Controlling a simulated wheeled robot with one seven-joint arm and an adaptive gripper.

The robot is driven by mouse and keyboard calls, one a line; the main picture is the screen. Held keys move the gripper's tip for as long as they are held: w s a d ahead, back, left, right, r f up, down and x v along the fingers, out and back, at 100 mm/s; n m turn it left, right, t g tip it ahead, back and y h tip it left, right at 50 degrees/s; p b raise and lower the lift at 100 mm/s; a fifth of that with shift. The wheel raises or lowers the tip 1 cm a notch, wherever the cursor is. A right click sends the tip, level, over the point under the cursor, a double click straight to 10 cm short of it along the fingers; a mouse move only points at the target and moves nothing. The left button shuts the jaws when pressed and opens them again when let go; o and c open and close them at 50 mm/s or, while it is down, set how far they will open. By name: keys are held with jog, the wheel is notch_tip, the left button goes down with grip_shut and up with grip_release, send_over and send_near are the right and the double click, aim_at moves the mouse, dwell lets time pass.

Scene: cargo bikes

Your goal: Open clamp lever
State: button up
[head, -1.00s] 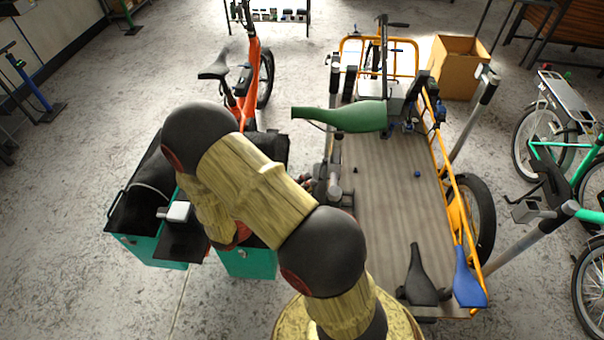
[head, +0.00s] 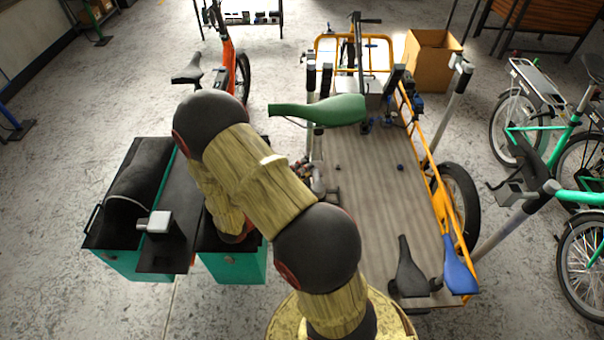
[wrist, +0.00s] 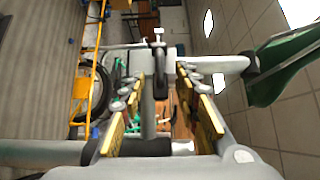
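My gripper (wrist: 160,84) is open in the wrist view, its two yellow-padded fingers apart. Between and beyond the fingertips is a pale grey clamp head (wrist: 175,72) with a short dark upright piece (wrist: 159,58), which looks like the clamp lever. I cannot tell whether it is touched. A green saddle (wrist: 285,72) is at the right of that view. In the head view the green saddle (head: 318,110) stands above the cargo bed's left edge. My gripper (head: 318,180) is mostly hidden behind my arm there, and the lever cannot be made out.
Teal boxes (head: 231,268) stand left of my arm. A grey stand post (head: 452,105) and green bikes (head: 545,130) are at the right. Open floor lies at lower left.

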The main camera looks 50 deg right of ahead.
jog(key=c, duration=0.8)
grip_shut()
